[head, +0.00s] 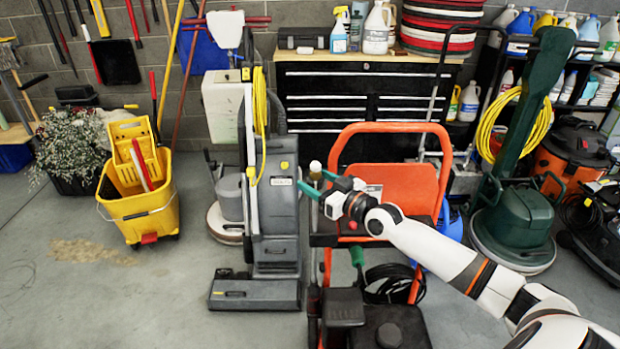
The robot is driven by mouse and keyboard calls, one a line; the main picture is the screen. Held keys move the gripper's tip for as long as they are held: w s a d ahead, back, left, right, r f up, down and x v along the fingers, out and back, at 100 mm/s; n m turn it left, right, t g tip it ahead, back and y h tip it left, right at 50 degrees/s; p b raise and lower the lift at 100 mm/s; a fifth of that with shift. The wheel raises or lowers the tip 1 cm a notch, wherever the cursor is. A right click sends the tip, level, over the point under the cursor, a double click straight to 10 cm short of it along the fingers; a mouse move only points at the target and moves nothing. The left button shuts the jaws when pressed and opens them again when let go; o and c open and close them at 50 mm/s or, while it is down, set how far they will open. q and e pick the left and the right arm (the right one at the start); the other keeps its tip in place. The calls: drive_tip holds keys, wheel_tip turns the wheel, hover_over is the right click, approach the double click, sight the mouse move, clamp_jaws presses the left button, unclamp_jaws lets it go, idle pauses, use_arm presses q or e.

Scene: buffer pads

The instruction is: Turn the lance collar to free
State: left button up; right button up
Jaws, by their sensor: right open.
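My right gripper (318,183) reaches in from the right with its two green fingers apart, in front of the left side of the orange-framed pressure washer (400,127). A small pale knob-like piece (315,168) shows right at the fingers, close to the gap between them. I cannot tell whether it is the lance collar or whether the fingers touch it. The collar's setting cannot be read at this size. A thin grey rod (436,95) stands slanted at the washer's right side and may be the lance. My left gripper is out of view.
A grey upright floor machine (275,225) stands close left of my right gripper. A yellow mop bucket (142,210) is farther left. A green floor machine (515,225) stands at the right, near my forearm. A black tool chest (350,105) is behind. Open floor lies at the lower left.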

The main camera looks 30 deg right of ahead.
drive_tip(key=shift+x, duration=1.25)
